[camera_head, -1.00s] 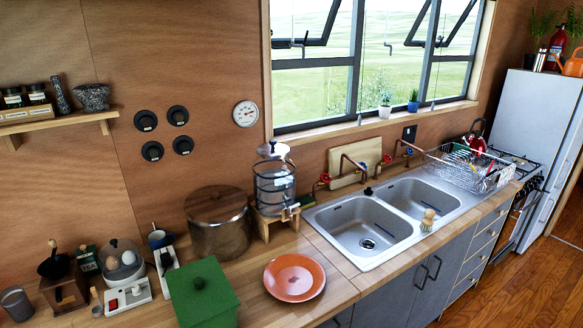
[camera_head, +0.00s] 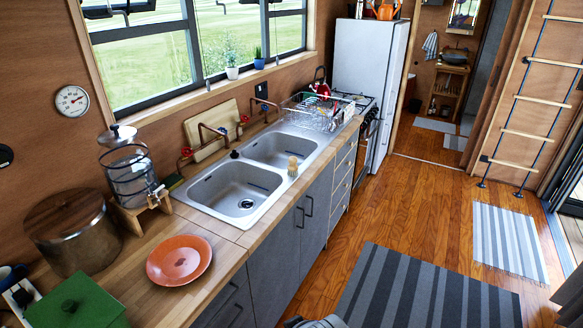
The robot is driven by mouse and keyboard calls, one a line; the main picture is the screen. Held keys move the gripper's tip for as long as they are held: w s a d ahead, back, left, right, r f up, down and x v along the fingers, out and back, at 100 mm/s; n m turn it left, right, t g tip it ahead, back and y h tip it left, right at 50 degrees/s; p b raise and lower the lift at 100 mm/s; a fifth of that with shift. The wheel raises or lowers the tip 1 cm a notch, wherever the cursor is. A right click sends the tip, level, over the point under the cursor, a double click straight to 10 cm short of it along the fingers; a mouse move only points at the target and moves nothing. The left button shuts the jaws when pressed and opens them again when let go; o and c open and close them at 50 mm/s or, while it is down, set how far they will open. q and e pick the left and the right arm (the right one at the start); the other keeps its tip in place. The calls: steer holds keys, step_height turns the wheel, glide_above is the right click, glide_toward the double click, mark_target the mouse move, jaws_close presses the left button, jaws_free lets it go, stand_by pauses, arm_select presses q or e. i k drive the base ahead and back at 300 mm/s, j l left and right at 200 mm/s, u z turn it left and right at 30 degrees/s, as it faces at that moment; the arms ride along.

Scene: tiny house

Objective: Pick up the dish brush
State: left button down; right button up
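The dish brush (camera_head: 292,166) is a small brush with a pale wooden top and light bristles. It stands on the front rim of the double steel sink (camera_head: 216,212), beside the divider between the two basins. Nothing touches it. Neither of my grippers shows; only small grey parts, perhaps of my arms, show at the bottom and right edges.
An orange plate (camera_head: 179,260), a green box (camera_head: 72,304) and a water dispenser (camera_head: 128,175) stand on the counter left of the sink. A wire dish rack (camera_head: 312,112) stands beyond it. The wooden floor (camera_head: 400,212) before the cabinets is clear, with a striped rug (camera_head: 425,292).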

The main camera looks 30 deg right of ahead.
mark_target(293, 168)
steer(key=i+l+u, duration=0.1)
steer(key=l+u, duration=0.15)
steer(key=u, duration=0.2)
steer(key=l+u, duration=0.25)
steer(key=u, duration=0.2)
steer(key=l+u, duration=0.4)
steer(key=l, duration=0.7)
steer(key=l+u, duration=0.1)
steer(key=l, duration=1.25)
steer(key=k+l+u, duration=0.1)
steer(key=l, duration=1.2)
